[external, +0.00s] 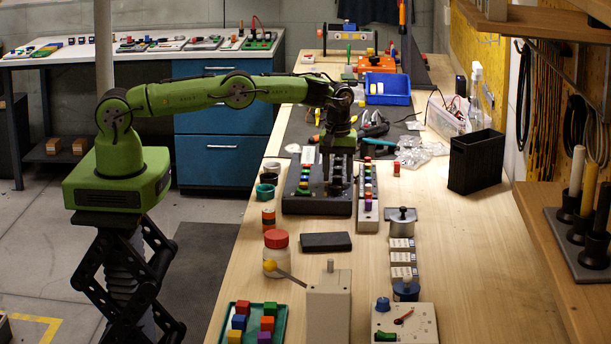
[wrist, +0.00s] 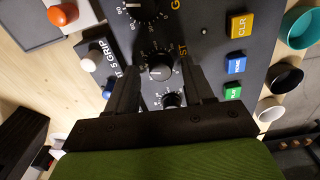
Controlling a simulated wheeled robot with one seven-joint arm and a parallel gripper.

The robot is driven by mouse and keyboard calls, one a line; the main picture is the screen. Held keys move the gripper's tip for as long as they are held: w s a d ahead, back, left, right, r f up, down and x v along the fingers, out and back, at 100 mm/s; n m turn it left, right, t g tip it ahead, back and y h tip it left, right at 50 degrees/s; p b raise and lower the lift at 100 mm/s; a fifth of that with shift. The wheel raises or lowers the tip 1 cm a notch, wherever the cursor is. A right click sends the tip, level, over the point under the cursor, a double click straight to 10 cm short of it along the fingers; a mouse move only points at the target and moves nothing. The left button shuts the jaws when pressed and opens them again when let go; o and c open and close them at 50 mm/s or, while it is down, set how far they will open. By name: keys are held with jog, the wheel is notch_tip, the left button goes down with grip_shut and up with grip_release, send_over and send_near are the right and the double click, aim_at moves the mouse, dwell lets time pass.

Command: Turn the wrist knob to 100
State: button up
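A dark control panel (external: 315,206) with coloured buttons and dials lies on the bench. My gripper (external: 338,172) points down over it. In the wrist view the panel (wrist: 207,33) carries several round black knobs with white scales. One knob (wrist: 160,72) lies between my open fingertips (wrist: 159,70), with a gap on both sides; whether they reach down to its height is unclear. Letters ending in "ST" show beside it, the rest hidden. Another knob (wrist: 171,100) is partly covered by my gripper, and a larger dial (wrist: 140,8) is at the top. The pointer readings are too small to tell.
Yellow CLR (wrist: 239,25), blue (wrist: 236,65) and green (wrist: 232,91) buttons stand right of the knobs. A narrow strip (external: 367,216) with coloured knobs lies beside the panel. A red-lidded jar (external: 276,253) and black block (external: 326,242) stand nearer the camera. A black bin (external: 477,161) is to the right.

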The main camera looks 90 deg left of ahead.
aim_at(337, 176)
notch_tip(337, 176, up, 16)
jog(key=p, duration=0.7)
jog(key=shift+f, duration=0.2)
